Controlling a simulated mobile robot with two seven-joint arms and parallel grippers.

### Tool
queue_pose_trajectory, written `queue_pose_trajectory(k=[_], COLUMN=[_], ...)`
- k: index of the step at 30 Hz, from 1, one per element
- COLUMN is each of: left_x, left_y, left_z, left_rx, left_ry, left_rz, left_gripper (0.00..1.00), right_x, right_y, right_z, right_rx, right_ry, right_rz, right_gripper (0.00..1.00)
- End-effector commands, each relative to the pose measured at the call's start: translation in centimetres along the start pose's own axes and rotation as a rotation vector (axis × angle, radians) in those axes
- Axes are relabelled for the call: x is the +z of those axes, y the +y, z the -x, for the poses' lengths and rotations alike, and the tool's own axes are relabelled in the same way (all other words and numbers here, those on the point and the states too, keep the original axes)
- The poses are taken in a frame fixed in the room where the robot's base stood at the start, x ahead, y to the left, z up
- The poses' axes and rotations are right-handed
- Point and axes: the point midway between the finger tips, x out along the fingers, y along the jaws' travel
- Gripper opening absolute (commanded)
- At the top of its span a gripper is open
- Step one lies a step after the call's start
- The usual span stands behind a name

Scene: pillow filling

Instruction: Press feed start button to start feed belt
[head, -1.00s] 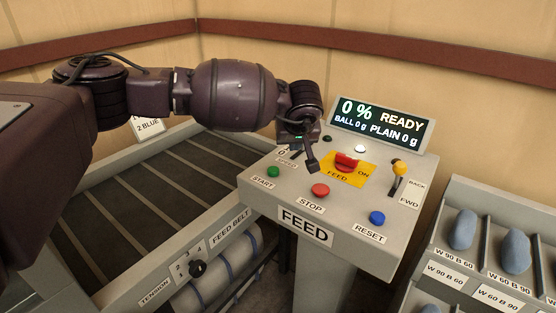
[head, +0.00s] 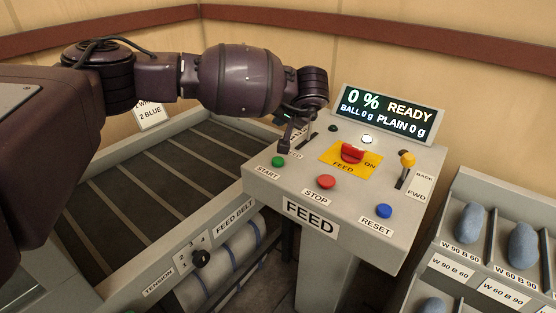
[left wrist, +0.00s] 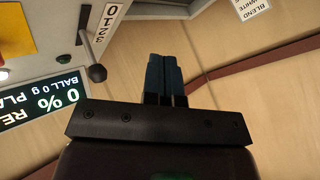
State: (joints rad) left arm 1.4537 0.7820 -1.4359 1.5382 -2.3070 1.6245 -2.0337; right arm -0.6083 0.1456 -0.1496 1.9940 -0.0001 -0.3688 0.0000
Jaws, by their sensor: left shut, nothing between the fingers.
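The green START button (head: 278,161) is on the left front of the grey FEED console (head: 310,190). My left gripper (head: 284,148) is shut and empty, its tip just behind and above the START button in the head view. I cannot tell whether it touches the button. In the left wrist view my gripper's fingers (left wrist: 164,78) are together with nothing between them. The feed belt (head: 150,185) runs to the left of the console. The display (head: 388,114) reads 0 % READY. My right gripper is not in view.
The console also carries a red STOP button (head: 326,182), a blue RESET button (head: 384,211), a red FEED switch (head: 352,153) on a yellow plate and a yellow-knobbed lever (head: 407,161). A rack of blue-grey rounded pieces (head: 522,245) stands at the right.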

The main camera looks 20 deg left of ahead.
Motion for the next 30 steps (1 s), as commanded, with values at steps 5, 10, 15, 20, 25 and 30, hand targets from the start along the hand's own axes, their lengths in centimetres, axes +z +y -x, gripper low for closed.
queue_pose_trajectory(k=[5,10,15,20,25,30], left_x=[0.6,1.6,2.6,3.5,4.2,4.4], left_y=[0.6,1.5,2.6,3.5,4.2,4.4], left_z=[-0.8,-2.1,-3.6,-4.8,-5.8,-6.0], left_rx=[0.001,0.002,0.001,0.001,0.001,0.001], left_ry=[-0.002,-0.004,-0.004,-0.004,-0.001,0.0], left_rz=[-0.001,-0.001,-0.002,-0.003,0.0,0.0], left_gripper=[0.0,0.0,0.0,0.0,0.0,0.0], right_x=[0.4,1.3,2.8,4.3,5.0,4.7], right_y=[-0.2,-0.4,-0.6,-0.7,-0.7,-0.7], right_z=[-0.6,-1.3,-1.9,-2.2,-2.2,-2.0], right_rx=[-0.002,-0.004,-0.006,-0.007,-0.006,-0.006], right_ry=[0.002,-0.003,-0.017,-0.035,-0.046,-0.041], right_rz=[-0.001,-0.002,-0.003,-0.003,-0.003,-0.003], right_gripper=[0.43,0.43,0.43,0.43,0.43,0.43])
